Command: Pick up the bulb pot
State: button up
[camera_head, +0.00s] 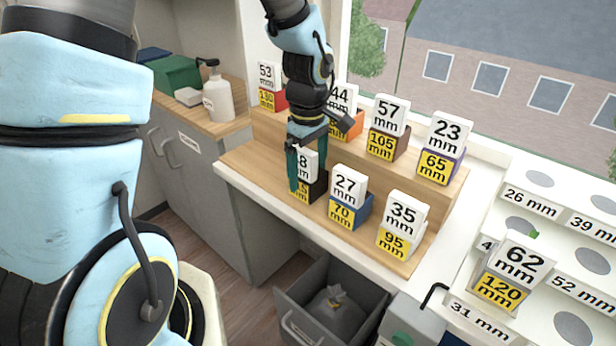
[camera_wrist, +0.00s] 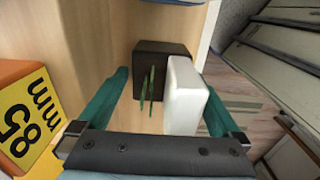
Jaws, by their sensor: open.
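Several small pots with size labels stand on a stepped wooden stand. A dark pot (camera_head: 319,188) in the front row, at its left end, has a white and yellow label partly hidden by my gripper (camera_head: 305,172). In the wrist view, this dark pot (camera_wrist: 164,57) shows thin green shoots, with a white label block (camera_wrist: 187,98) against its right side. My gripper (camera_wrist: 167,84) is open, with teal fingers on either side of pot and label; contact cannot be told. Only the dark pot and the 62/120 mm pot (camera_head: 510,272) visibly show green.
A blue pot (camera_head: 348,213) stands close to the right of the dark pot. An orange pot (camera_wrist: 22,72) is behind on the upper step. An open grey drawer (camera_head: 330,300) with a bag is below. A white holed rack (camera_head: 575,260) stands right.

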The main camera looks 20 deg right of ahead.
jog(key=shift+f, duration=0.4)
grip_shut()
dwell(0.6)
